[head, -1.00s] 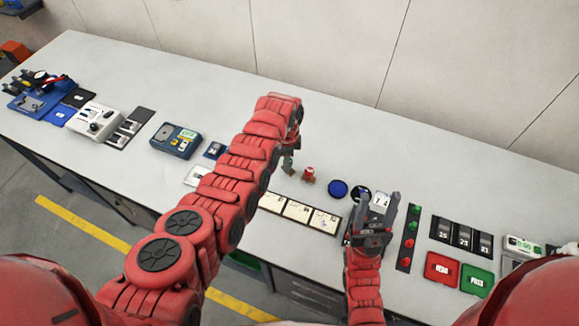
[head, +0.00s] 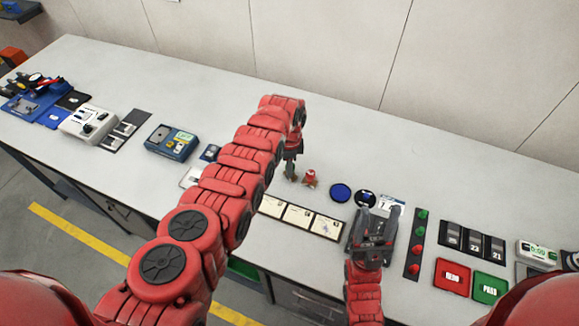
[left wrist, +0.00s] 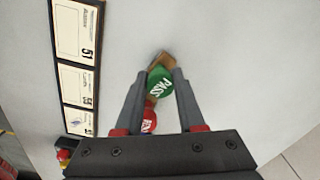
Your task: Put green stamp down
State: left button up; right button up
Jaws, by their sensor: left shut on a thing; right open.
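My left gripper (head: 291,172) is shut on the green stamp and points down over the bench. In the left wrist view the stamp's green PASS head (left wrist: 160,84) sits between the fingertips (left wrist: 160,76), with a brown part beyond it. I cannot tell whether it touches the bench. My right gripper (head: 376,217) is open and empty over the bench, farther right.
A blue round pad (head: 340,192) lies right of the red stamp. A row of cards (head: 298,217) lies nearer me. A red REDO tray (head: 452,277) and a green PASS tray (head: 489,287) are at the right. The bench (head: 230,100) behind the stamps is clear.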

pick_arm(q)
jog(key=shift+f, duration=0.25)
jog(key=o, duration=1)
jog(key=shift+o, duration=0.2)
jog(key=shift+r, duration=0.2)
